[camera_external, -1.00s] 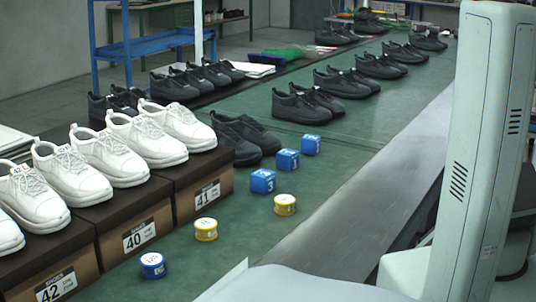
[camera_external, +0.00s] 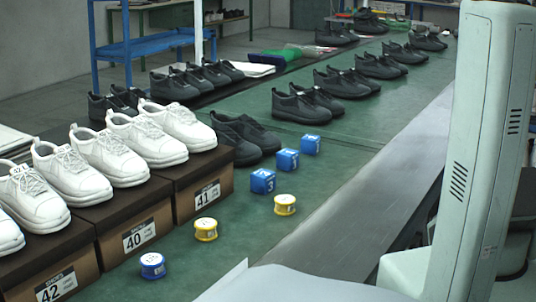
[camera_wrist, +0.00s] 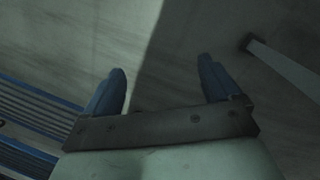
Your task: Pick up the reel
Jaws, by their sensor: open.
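Three reels stand on the green table in the external view: a yellow reel (camera_external: 285,204) nearest the blue cubes, a second yellow reel (camera_external: 205,229) in front of the 41 box, and a blue reel (camera_external: 152,265) at the front near the 40 box. Each has a white top with small marks. My gripper (camera_wrist: 160,82) shows only in the wrist view, its two blue fingers spread apart with nothing between them. No reel shows in the wrist view. Only a pale arm part of mine shows at the right of the external view.
Three blue cubes (camera_external: 263,181) stand in a row behind the reels. White shoes (camera_external: 112,158) sit on boxes (camera_external: 140,237) at left. Dark shoes (camera_external: 300,105) stand farther back. A bare metal strip (camera_external: 340,240) runs along the table's right side. A grey surface fills much of the wrist view.

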